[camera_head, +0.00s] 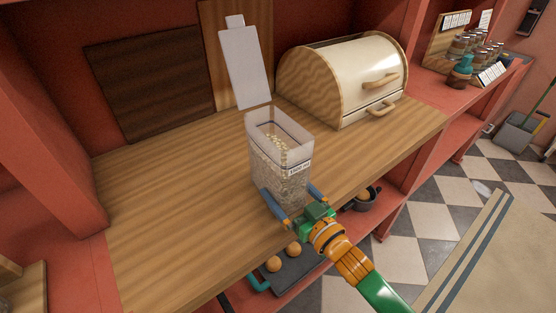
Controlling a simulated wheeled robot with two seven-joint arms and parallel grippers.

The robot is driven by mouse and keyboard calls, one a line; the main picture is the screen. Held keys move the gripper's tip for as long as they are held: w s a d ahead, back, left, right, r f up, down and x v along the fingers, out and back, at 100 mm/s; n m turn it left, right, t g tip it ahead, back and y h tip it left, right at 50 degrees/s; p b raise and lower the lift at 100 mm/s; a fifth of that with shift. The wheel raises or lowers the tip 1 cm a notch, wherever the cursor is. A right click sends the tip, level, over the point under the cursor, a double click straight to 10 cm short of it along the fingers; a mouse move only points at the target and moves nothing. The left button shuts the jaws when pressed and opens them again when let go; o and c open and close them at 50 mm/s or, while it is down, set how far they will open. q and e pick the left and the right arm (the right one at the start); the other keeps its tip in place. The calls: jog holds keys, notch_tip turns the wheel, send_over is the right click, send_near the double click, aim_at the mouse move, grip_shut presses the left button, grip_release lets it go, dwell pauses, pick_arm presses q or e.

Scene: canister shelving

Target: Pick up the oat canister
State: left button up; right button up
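The oat canister (268,172) is a clear, roughly rectangular container with pale flakes inside and a small label near its top right. It stands upright near the front edge of the wooden shelf. Its top is open, and a whitish translucent panel (245,68) that looks like its lid stands up behind the rim. My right gripper (292,188) comes in from the lower right. Its two blue fingers are spread wide, one on each side of the canister's lower near part. I cannot tell whether they touch it. My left gripper is out of view.
A cream and wood bread box (362,72) stands at the back right. Dark (150,88) and lighter (213,45) boards lean on the back wall. Below are a dark tray (300,278) with oranges and a dark pot (365,202). The shelf (175,210) is clear left of the canister.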

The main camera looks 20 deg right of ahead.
jog(key=x, duration=0.3)
jog(key=shift+w+a, duration=0.1)
jog(key=shift+w, duration=0.15)
jog(key=shift+s, duration=0.1)
jog(key=shift+c, duration=0.4)
jog(key=c, duration=0.4)
grip_shut()
